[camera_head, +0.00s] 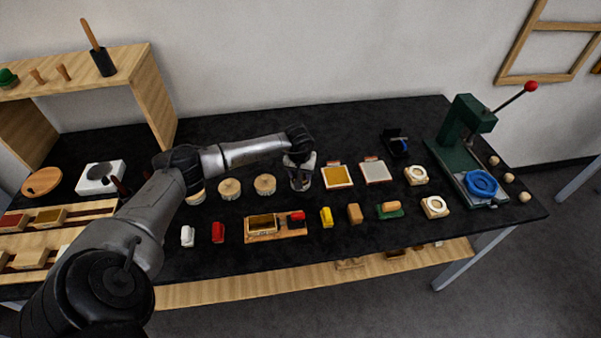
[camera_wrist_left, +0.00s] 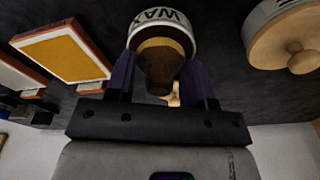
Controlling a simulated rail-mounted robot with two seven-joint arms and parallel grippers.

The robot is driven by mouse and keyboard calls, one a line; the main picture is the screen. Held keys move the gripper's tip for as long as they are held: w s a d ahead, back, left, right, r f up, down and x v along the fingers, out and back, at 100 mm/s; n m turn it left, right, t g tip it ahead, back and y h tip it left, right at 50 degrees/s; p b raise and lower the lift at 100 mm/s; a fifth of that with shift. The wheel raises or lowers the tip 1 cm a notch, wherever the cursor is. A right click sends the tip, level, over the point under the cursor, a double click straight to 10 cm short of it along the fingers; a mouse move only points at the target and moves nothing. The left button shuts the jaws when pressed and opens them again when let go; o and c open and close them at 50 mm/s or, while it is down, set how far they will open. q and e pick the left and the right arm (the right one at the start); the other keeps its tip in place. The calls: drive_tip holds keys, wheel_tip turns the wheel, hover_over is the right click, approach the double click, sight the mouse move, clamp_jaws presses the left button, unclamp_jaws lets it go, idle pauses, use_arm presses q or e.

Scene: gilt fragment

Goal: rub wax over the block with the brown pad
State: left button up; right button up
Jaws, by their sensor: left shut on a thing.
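My left gripper (camera_head: 300,181) reaches down at the middle of the black table. In the left wrist view its two dark fingers (camera_wrist_left: 161,88) are shut on the brown pad (camera_wrist_left: 160,66). The pad is over or in a round white tin marked WAX (camera_wrist_left: 166,18); whether it touches the wax is hidden. In the head view the gripper covers most of the tin and pad. A pale wooden block with a golden-brown top (camera_head: 262,236), which seems to be the task's block, sits on a wooden board nearer the front. My right gripper is not in view.
Small yellow (camera_head: 326,217), brown (camera_head: 354,213), red (camera_head: 218,232) and white (camera_head: 187,236) pieces stand along the front. Round wooden-topped tins (camera_head: 265,184) stand left, framed panels (camera_head: 338,177) right, a green press (camera_head: 455,150) far right.

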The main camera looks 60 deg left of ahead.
use_arm(q)
drive_tip(key=shift+r+p, duration=1.8)
drive_tip(key=shift+r, duration=1.65)
drive_tip(key=shift+d, duration=0.15)
